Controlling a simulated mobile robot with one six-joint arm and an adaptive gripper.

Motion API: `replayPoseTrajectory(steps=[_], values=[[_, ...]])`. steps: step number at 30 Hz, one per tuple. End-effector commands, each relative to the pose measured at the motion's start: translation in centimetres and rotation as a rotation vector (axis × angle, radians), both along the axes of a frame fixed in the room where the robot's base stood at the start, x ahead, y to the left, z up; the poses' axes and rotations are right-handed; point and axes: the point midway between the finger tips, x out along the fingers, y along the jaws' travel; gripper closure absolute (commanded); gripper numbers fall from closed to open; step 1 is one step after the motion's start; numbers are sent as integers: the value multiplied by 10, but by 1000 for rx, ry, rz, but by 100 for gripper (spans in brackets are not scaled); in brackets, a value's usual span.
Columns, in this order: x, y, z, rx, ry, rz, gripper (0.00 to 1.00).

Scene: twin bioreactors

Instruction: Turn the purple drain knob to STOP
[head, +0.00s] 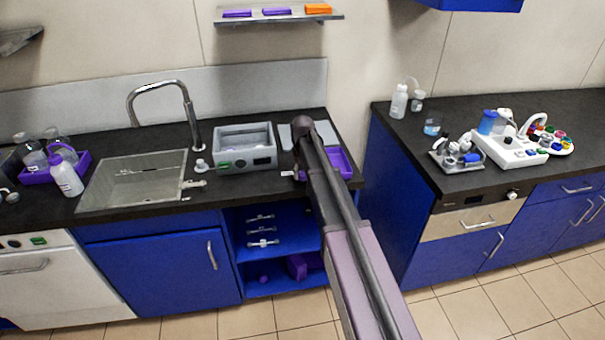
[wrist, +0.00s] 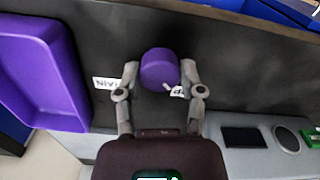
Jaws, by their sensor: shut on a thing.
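The purple drain knob (wrist: 159,66) stands on the dark bench top in the wrist view. My gripper (wrist: 160,70) is shut on it, one finger on each side. A small white pointer mark shows at the knob's lower right edge, close to a partly covered white label (wrist: 177,91) with a "P" in sight. A second white label (wrist: 106,83) reading "…AIN" lies to the left, partly behind the left finger. In the head view my arm hides the knob, and the gripper's fingers cannot be made out clearly.
A purple tray (wrist: 45,70) lies left of the knob in the wrist view. A grey box (wrist: 245,150) with a dark screen and green button is at lower right; it also shows in the head view (head: 230,139). A sink (head: 137,182) is farther left.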

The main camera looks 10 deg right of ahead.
Motion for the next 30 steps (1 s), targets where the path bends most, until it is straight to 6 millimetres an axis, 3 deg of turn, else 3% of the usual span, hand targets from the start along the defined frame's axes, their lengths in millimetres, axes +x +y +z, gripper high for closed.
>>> replayPoseTrajectory(steps=[9, 10, 13, 30], values=[[-1, 0, 0, 1, 2, 4, 97], [-1, 0, 0, 1, 2, 4, 47], [-1, 0, 0, 1, 2, 4, 17], [0, 0, 0, 0, 0, -11, 15]])
